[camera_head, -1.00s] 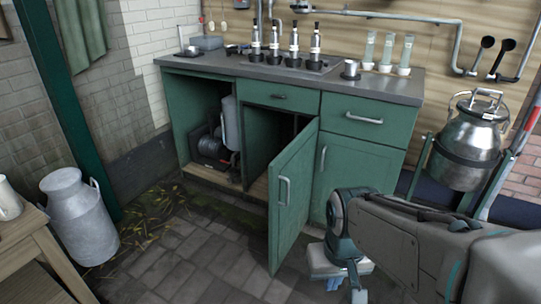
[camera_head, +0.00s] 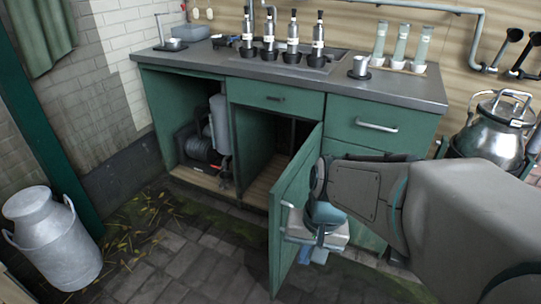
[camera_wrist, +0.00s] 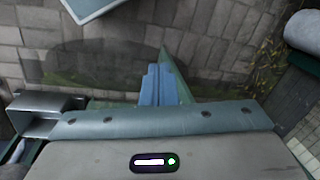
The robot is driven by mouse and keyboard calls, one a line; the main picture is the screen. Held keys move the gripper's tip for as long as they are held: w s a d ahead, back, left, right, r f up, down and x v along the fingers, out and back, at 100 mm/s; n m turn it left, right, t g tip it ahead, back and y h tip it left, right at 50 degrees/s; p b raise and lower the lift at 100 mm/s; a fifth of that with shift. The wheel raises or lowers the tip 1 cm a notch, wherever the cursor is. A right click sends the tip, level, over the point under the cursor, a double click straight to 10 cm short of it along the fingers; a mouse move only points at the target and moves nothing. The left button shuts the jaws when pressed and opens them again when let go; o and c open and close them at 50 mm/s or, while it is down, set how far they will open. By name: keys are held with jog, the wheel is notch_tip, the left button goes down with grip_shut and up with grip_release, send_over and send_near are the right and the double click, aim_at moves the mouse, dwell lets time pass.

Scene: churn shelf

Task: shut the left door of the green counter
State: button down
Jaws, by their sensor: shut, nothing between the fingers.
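The green counter (camera_head: 372,110) stands against the back wall with a dark grey top. Its open door (camera_head: 290,187) swings out from the middle bay, hinged on the right, with its outer face and handle towards my arm. My gripper (camera_head: 312,255) is low in front of that outer face, near the handle, and covers part of the door. It is shut and empty; whether it touches the door cannot be told. In the wrist view its blue fingers (camera_wrist: 158,86) are together, beside a green strip that may be the door.
Left of the door, one bay is open and holds a reel and a cylinder (camera_head: 220,125). A milk churn (camera_head: 48,240) stands on the floor at left. Bottles and cups (camera_head: 292,40) stand on the counter. The paved floor before the bays is clear.

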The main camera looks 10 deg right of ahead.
jog(key=w+d+r+m+t+y+p, duration=0.1)
jog(key=w+d+r+m+y+p, duration=0.25)
jog(key=w+m, duration=0.6)
jog(key=m+t+y+b, duration=0.15)
jog(key=m+t, duration=0.25)
jog(key=m, duration=0.8)
send_near(277, 201)
notch_tip(277, 201, down, 4)
jog(key=shift+w+a+f, duration=0.25)
jog(key=shift+w+a, duration=0.75)
jog(key=shift+a, duration=0.1)
jog(key=shift+w+a, duration=0.35)
jog(key=shift+a, duration=0.05)
